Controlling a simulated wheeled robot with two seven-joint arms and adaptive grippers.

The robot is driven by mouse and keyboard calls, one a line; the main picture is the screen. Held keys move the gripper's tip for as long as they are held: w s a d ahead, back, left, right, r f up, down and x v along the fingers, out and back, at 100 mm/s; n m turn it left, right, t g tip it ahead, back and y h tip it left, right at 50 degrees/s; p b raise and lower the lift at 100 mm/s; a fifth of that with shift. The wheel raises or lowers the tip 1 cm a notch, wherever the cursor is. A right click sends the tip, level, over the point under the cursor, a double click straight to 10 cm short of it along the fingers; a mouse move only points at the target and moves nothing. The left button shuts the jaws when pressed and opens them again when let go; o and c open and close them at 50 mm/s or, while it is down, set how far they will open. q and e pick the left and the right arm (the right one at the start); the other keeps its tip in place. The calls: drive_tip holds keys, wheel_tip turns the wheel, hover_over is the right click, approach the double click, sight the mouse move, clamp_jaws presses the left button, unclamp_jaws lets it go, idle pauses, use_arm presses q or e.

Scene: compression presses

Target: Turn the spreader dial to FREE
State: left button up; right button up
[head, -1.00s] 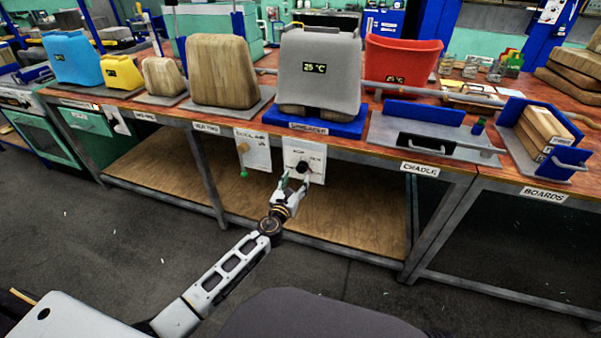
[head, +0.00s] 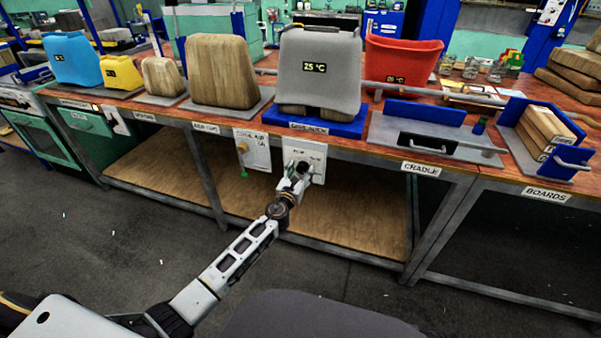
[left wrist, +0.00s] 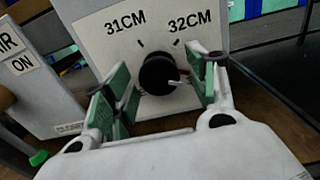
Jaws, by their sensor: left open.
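The spreader dial is a black round knob (left wrist: 158,74) on a white panel (head: 318,159) at the bench front, below the blue spreader (head: 318,128) with its grey shell. In the left wrist view the panel reads 31CM at upper left and 32CM at upper right, each with a tick. A pale pointer on the knob points right, below the 32CM tick. No FREE label is readable; the lower panel is partly hidden. My left gripper (left wrist: 160,92) is open, its green-padded fingers on both sides of the knob. Contact is not clear. My right gripper is not in view.
A cool-air panel (head: 253,149) with a knob and green tip hangs just left of the dial panel. Above are the bench top, a grey shell (head: 319,70) showing 25 °C, and a cradle (head: 420,137) at right. A wooden shelf (head: 340,213) lies below.

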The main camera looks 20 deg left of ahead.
use_arm(q)
drive_tip(key=shift+c, duration=0.2)
drive_tip(key=c, duration=1)
